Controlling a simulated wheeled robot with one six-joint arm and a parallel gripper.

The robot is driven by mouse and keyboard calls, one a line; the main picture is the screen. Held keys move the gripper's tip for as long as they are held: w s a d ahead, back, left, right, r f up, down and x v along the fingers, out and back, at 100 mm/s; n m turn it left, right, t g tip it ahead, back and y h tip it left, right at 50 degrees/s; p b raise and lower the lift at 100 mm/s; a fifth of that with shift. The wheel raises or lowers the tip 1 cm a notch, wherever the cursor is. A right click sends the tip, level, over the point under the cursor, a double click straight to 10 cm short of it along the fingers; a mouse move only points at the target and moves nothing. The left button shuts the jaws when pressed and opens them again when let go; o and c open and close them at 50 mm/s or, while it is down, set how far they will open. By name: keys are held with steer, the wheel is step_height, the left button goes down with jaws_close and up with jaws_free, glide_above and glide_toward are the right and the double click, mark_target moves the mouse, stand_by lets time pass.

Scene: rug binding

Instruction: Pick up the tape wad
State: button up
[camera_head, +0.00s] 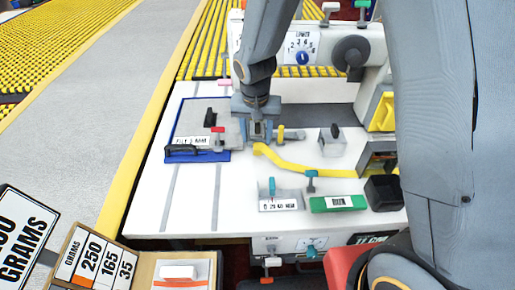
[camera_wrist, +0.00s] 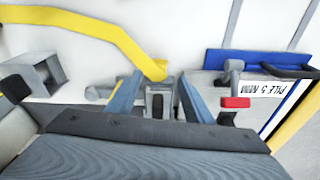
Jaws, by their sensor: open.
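My gripper (camera_head: 257,132) is open and low over the white sewing table, pointing down beside the end of the yellow tape (camera_head: 305,168). In the wrist view my two fingers (camera_wrist: 160,98) stand apart, with a small grey block with a dark slot (camera_wrist: 158,102) between or just beyond them. The near end of the yellow tape (camera_wrist: 100,30) lies just beyond the fingers there. I cannot make out a separate tape wad for sure; it may be hidden by the gripper or the grey block.
A red-tipped lever (camera_wrist: 235,103) stands close to one finger, by the blue-edged plate (camera_head: 197,156). A grey box-like part (camera_head: 332,142) lies to the right. The green plate (camera_head: 338,203) and black bin (camera_head: 384,193) are nearer. The table's left front is clear.

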mark_target(258, 147)
steer(key=shift+w+d+f+p, duration=0.1)
steer(key=shift+f+p, duration=0.2)
steer(key=shift+f, duration=0.8)
steer(key=shift+w+d+f+p, duration=0.1)
steer(key=shift+f+p, duration=0.15)
steer(key=shift+f, duration=0.8)
steer(key=c, duration=1.1)
steer(key=shift+r, duration=0.1)
